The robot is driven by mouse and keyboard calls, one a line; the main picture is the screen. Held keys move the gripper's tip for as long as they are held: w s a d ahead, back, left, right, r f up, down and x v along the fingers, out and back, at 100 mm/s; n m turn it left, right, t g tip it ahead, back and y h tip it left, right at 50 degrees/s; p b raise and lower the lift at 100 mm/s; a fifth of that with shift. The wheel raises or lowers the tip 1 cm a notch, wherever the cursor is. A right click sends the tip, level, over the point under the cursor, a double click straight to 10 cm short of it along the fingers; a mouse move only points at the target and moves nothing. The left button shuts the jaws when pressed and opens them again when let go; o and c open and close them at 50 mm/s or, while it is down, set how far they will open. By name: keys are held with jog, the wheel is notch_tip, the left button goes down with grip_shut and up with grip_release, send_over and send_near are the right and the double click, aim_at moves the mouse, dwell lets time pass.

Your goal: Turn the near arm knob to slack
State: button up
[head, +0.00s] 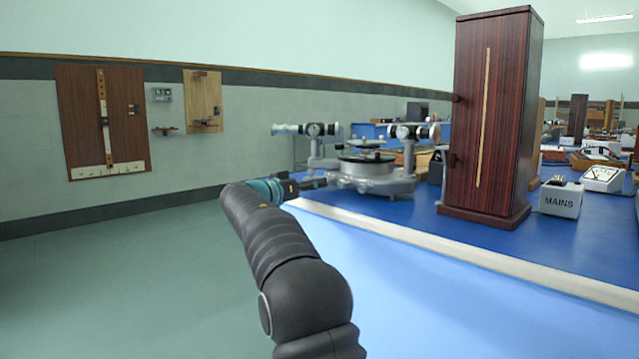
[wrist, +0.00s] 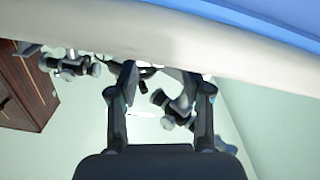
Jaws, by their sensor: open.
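The spectrometer (head: 366,172) stands on the blue bench near its front left edge, with a round dark table in the middle, one tube (head: 300,129) at the left and another tube (head: 414,131) at the right. My gripper (head: 314,183) reaches to its near left side, low by its base. In the wrist view my gripper (wrist: 166,75) is open, its two dark fingers apart. Parts of the spectrometer (wrist: 180,108) show behind and between the fingers. The near arm knob cannot be made out clearly in either view, and contact cannot be told.
A tall dark wooden cabinet (head: 490,120) stands right of the spectrometer, with a white MAINS box (head: 561,197) beside it. The bench's pale front edge (head: 450,252) runs close to my arm. Floor at the left (head: 110,275) is clear.

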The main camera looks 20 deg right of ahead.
aim_at(320, 195)
jog(key=shift+x, duration=1.55)
